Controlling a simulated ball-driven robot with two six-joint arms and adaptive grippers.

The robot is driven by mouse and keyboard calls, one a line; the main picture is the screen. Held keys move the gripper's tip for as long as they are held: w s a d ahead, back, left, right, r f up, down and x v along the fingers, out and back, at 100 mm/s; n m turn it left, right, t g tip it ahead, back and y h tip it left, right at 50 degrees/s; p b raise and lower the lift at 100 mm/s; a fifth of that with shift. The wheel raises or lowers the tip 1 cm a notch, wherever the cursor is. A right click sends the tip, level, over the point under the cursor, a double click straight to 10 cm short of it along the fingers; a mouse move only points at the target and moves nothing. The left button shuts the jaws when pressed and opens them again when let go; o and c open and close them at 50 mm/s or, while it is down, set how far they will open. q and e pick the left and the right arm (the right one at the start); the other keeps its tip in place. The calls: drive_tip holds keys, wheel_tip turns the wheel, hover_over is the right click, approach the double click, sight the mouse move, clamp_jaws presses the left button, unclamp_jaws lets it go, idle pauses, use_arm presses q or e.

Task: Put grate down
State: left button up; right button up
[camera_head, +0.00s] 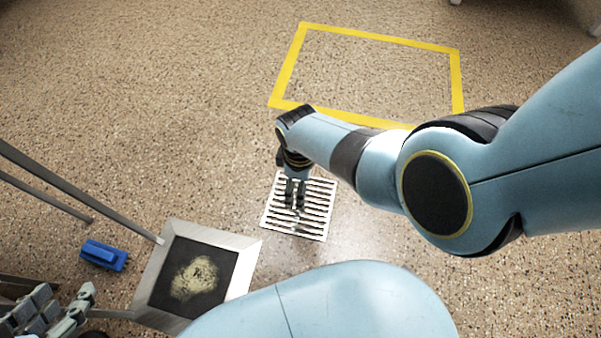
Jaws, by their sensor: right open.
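The grate (314,226), a pale metal panel with rows of slots, appears to lie flat on the speckled floor at the centre of the head view. My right gripper (295,205) points down over the middle of the grate with its fingers open. The fingers are at or just above the slats; whether they touch is too small to tell. My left gripper (76,312) is at the lower left edge, only partly in view, and its jaw state is unclear.
A square metal-framed drain opening (250,262) with pale debris (196,277) on its dark bottom is left of the grate. A blue object (103,255) lies further left, near grey poles (80,193). A yellow floor outline (287,78) surrounds clear floor beyond.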

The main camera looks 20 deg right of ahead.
use_arm(q)
drive_tip(key=shift+s+r+g+p, duration=0.1)
drive_tip(key=shift+r+g+p, duration=0.45)
drive_tip(key=shift+r+g, duration=0.35)
